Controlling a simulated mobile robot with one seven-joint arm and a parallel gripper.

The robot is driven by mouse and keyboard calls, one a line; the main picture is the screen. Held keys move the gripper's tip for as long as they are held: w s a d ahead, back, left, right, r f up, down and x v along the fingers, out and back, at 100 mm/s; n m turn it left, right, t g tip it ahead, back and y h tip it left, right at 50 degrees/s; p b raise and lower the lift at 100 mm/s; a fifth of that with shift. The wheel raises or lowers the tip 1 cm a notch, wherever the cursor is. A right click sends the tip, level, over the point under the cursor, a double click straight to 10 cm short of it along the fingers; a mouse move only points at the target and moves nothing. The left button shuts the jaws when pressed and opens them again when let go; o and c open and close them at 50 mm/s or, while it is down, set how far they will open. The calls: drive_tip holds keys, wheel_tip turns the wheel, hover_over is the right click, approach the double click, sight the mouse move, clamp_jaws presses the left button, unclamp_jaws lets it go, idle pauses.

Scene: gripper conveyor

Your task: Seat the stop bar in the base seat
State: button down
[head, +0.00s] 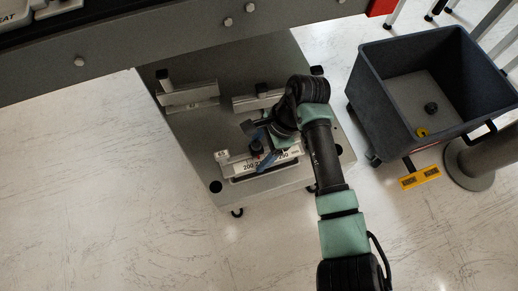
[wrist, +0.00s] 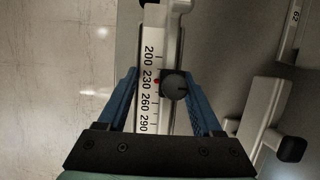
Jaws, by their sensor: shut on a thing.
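In the head view, the bar (head: 234,168) lies low over the front of the grey cart top. My gripper (wrist: 160,77) is shut on it, with blue fingers on either side of the bar and knob; it also shows in the head view (head: 262,152). A dark edge shows beneath the bar; I cannot tell whether this is the base seat or whether the bar touches it.
Two metal rail fixtures (head: 187,95) (head: 250,103) stand farther back on the cart top (head: 195,130). A dark bin (head: 375,95) holding a yellow ring and a black piece stands to the right. A grey bench edge (head: 150,45) runs behind. The floor left is clear.

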drive_tip(key=shift+f+b, duration=0.45)
drive_tip(key=shift+f, duration=0.15)
idle(0.8)
unclamp_jaws()
drive_tip(key=p+v, duration=0.4)
drive_tip(key=v, duration=0.9)
drive_tip(key=shift+p, duration=0.35)
drive_tip(key=shift+a, duration=0.1)
